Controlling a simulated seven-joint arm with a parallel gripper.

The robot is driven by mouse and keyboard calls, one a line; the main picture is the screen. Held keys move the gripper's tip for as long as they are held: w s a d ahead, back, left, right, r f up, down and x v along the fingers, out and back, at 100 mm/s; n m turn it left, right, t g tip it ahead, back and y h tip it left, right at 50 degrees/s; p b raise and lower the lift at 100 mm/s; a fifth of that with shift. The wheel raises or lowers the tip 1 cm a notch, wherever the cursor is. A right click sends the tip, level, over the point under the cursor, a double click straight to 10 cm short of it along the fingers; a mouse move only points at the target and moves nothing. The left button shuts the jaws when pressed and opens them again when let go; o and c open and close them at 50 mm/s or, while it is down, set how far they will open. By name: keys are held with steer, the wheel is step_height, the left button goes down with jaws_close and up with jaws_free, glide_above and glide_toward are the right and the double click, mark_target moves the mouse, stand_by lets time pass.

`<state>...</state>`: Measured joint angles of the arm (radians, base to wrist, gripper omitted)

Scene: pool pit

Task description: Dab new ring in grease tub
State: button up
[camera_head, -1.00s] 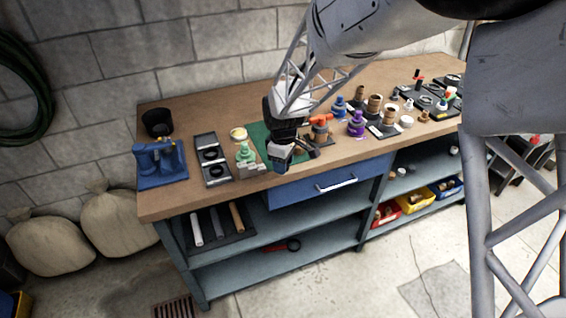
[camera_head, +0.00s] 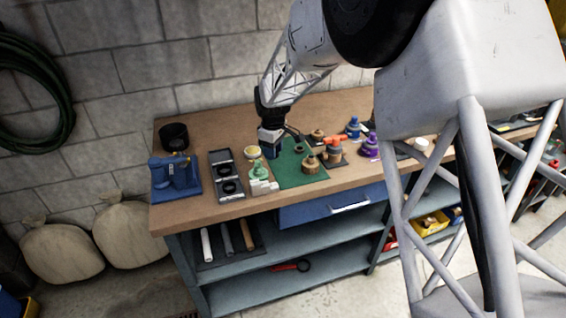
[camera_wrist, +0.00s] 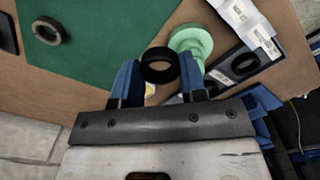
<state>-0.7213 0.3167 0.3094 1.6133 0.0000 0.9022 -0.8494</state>
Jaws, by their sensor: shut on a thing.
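My gripper (camera_wrist: 159,78) is shut on a black ring (camera_wrist: 158,64), held between its blue fingers in the wrist view. In the head view my gripper (camera_head: 270,153) hangs pointing down at the left edge of the green mat (camera_head: 300,178). A small round tub with pale yellow content (camera_head: 252,152), which looks like the grease tub, stands just left of it. In the wrist view a sliver of white and yellow (camera_wrist: 150,88), likely this tub, shows past the fingers, mostly hidden. Contact between ring and tub cannot be told. The ring is hidden in the head view.
A pale green fitting (camera_head: 260,170) stands close by. A tray with black rings (camera_head: 214,158) and a blue vise (camera_head: 186,190) are farther left. A brownish ring (camera_wrist: 47,31) lies on the mat. Brass, orange and purple parts (camera_head: 370,145) stand to the right.

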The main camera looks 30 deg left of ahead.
steer(key=r, duration=0.2)
glide_above(253, 148)
steer(key=shift+w+a+f, duration=0.1)
steer(key=shift+a+f, duration=0.1)
steer(key=shift+f, duration=0.2)
stand_by(0.3)
steer(key=shift+f, duration=2.8)
steer(key=shift+f, duration=0.5)
stand_by(0.7)
steer(key=shift+r, duration=3.6)
